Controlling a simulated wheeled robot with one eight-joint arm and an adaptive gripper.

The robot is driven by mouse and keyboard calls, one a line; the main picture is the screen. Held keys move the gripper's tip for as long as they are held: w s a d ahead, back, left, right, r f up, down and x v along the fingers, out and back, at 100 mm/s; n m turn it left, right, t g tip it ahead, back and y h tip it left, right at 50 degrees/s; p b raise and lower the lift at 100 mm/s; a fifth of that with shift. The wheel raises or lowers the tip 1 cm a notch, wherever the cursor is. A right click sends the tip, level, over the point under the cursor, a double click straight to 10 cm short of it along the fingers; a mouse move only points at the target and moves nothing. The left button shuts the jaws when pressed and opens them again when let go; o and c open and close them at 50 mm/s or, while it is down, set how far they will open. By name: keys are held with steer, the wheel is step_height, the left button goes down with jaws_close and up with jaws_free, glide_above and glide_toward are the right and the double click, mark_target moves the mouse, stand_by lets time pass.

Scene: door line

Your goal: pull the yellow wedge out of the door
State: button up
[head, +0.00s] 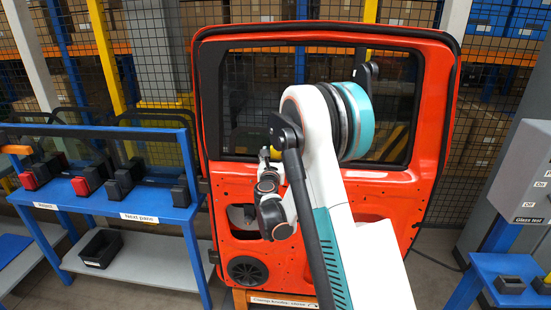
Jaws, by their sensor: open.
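The red door (440,130) stands upright in front of me with its window opening in the upper half. A small yellow piece (275,154), which looks like the wedge, shows at the lower edge of the window opening, left of my arm. It is mostly covered by my arm, so its shape and seat are unclear. My gripper (264,154) is small in view, right beside the yellow piece at its left. It is open. I cannot tell whether its fingers touch the piece or lie around it.
A blue rack (160,215) with black and red parts stands at the left, a black bin (101,248) on its lower shelf. A grey glass-test cabinet (525,180) and a blue table (505,265) stand at the right. A mesh fence is behind the door.

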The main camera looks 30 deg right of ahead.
steer(key=c, duration=1.4)
steer(key=shift+r, duration=0.25)
steer(key=shift+r+p, duration=1.4)
steer(key=shift+r, duration=1)
steer(key=shift+b+v, duration=1.05)
steer(key=shift+v, duration=4.5)
